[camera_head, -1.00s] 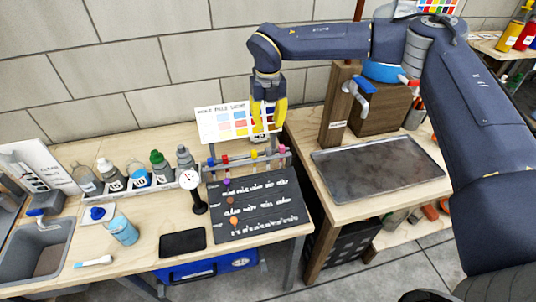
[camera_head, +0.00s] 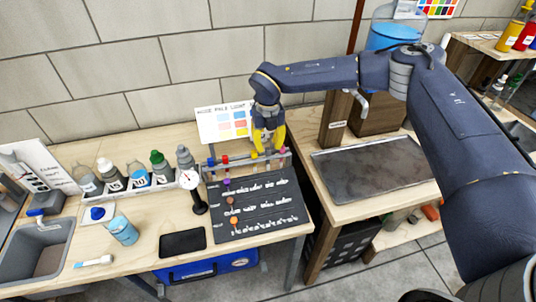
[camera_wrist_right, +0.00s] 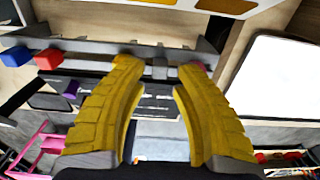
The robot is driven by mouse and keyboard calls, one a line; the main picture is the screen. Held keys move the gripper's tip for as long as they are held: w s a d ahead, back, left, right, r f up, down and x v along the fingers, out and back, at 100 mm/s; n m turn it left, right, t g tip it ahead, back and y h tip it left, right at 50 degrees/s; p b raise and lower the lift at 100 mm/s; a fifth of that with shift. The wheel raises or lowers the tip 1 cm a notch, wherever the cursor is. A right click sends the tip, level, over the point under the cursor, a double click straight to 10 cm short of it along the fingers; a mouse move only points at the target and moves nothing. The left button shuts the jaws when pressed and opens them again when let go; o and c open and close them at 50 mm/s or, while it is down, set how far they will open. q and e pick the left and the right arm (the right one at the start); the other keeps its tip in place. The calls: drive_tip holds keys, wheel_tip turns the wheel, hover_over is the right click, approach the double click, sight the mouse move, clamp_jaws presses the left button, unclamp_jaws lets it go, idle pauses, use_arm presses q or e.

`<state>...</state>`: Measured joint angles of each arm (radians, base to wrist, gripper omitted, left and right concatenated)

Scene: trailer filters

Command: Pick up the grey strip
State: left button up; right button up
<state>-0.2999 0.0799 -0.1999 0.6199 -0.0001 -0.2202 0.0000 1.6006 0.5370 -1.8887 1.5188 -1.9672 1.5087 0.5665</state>
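A small grey block (camera_wrist_right: 160,68), which looks like the top of the grey strip, sits in the rack in the right wrist view. It lies between the tips of my right gripper (camera_wrist_right: 160,70), with gaps on both sides. The rest of the strip is hidden. The rack (camera_head: 214,174) stands at the back of the left table in the head view, holding several colour-topped strips. A red top (camera_wrist_right: 48,58) and a blue top (camera_wrist_right: 16,57) show to the left in the wrist view. My right gripper (camera_head: 269,151) is open and points down at the rack. My left gripper is out of view.
A colour chart (camera_head: 209,124) stands behind the rack. A dark lettered board (camera_head: 265,207) lies in front, with a dial gauge (camera_head: 190,178) beside it. Several bottles (camera_head: 160,165) stand to the left. A grey-topped tray (camera_head: 370,170) lies on the right table.

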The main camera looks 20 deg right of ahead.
drive_tip(key=shift+f, duration=1.25)
drive_tip(key=shift+c, duration=0.4)
drive_tip(key=c, duration=0.5)
drive_tip(key=shift+r, duration=0.1)
drive_tip(key=shift+c, duration=0.2)
